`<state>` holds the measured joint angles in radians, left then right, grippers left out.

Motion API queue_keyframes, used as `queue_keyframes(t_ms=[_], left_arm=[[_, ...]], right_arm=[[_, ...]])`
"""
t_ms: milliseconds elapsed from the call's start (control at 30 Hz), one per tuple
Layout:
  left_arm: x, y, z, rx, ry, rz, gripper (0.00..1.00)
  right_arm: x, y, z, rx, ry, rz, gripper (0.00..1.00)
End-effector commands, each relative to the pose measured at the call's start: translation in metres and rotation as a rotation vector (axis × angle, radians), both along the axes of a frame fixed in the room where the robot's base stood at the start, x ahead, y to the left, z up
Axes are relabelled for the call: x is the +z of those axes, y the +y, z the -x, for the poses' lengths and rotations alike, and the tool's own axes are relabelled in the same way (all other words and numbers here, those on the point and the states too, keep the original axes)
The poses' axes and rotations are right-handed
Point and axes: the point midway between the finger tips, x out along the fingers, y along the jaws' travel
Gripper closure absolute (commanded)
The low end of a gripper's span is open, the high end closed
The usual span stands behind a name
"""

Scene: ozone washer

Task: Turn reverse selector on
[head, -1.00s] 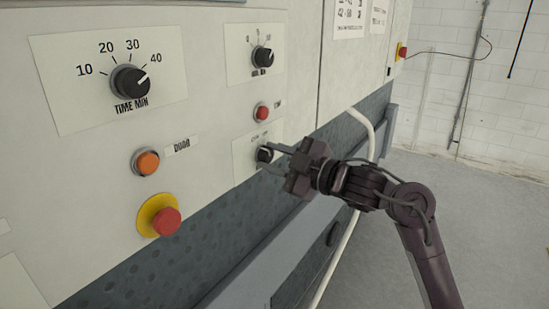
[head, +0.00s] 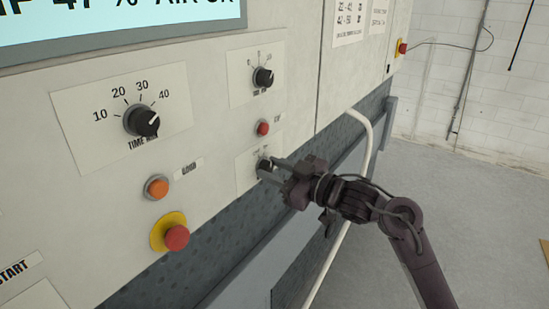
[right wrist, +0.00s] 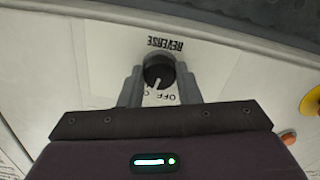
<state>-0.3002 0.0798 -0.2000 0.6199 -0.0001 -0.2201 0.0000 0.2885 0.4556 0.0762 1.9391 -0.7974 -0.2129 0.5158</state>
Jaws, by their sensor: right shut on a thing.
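The reverse selector is a black round knob (head: 263,164) on a pale label plate, low on the machine's panel. In the right wrist view the knob (right wrist: 158,72) sits between the two fingers of my right gripper (right wrist: 158,77), which is shut on it. The word REVERSE (right wrist: 165,44) shows upside down there, and OFF is on the other side. The knob's white pointer points toward the OFF side; its exact setting is hard to tell. In the head view my right gripper (head: 270,169) reaches the knob from the right and partly covers its plate. My left gripper is not in view.
A red button (head: 263,128) and another black knob (head: 263,78) are above the selector. The time knob (head: 141,120), orange button (head: 157,187) and red emergency stop (head: 175,237) are to the left. A white pipe (head: 362,135) runs behind my right arm. Open floor lies right.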

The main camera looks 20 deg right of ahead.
Motion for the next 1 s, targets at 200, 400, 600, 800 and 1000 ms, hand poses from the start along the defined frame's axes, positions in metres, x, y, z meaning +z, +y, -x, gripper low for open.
queue_keyframes(t_ms=[200, 400, 600, 800, 1000], left_arm=[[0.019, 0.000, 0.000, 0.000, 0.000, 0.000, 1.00], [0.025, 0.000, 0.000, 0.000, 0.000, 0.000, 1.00], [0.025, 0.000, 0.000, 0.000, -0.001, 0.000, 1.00], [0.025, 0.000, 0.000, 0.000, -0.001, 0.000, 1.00], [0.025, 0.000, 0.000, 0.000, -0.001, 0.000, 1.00]], right_arm=[[0.001, 0.000, 0.000, 0.000, 0.071, -0.084, 0.93], [-0.001, 0.000, 0.000, 0.000, 0.101, -0.123, 0.93], [-0.002, 0.000, 0.000, 0.000, 0.108, -0.134, 0.92], [-0.002, 0.000, 0.000, 0.000, 0.109, -0.134, 0.93], [-0.002, 0.000, 0.000, 0.000, 0.107, -0.133, 0.53]])
